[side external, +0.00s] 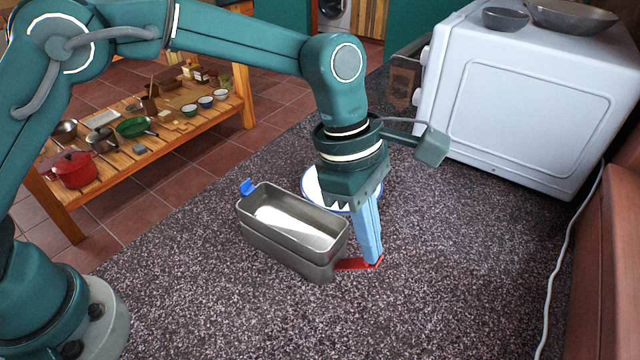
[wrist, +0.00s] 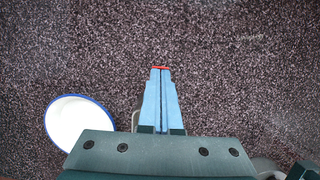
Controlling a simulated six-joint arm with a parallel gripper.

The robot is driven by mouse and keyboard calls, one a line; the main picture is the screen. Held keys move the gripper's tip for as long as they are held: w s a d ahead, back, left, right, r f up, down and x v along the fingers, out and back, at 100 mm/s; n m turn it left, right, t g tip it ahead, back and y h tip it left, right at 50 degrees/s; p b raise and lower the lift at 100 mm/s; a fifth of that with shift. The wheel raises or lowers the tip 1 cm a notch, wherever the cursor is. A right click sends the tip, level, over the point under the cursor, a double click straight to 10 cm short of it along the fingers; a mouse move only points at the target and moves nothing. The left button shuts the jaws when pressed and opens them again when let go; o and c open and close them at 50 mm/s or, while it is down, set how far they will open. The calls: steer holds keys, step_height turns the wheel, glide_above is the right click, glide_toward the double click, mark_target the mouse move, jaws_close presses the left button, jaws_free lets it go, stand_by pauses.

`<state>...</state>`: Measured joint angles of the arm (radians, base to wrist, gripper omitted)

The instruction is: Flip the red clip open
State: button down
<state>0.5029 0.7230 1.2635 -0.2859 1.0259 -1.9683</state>
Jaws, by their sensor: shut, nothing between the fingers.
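A grey metal lunch box (side external: 285,262) stands on the speckled counter. A red clip (side external: 352,264) sticks out flat from its right end, low near the counter. A blue clip (side external: 247,187) is at its far left end. My gripper (side external: 373,262) points down with its light-blue fingers together and empty, the tips at the outer end of the red clip. In the wrist view, a sliver of the red clip (wrist: 161,68) shows just beyond the fingertips (wrist: 161,70). The fingers hide part of the clip, and I cannot tell whether they touch it.
A white bowl with a blue rim (side external: 312,188) stands behind the box and my gripper; it also shows in the wrist view (wrist: 75,122). A white oven (side external: 530,110) is at the back right. A white cable (side external: 560,260) runs along the right. The counter's front right is clear.

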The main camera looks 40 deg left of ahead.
steer(key=shift+a+f, duration=0.2)
steer(key=shift+a, duration=0.3)
steer(key=shift+a+r, duration=0.15)
steer(key=shift+r, duration=0.05)
step_height(320, 180, up, 4)
steer(key=a+f, duration=0.1)
steer(key=a, duration=0.1)
step_height(320, 180, up, 8)
glide_above(351, 262)
steer(key=shift+s+r, duration=0.1)
steer(key=shift+r, duration=0.75)
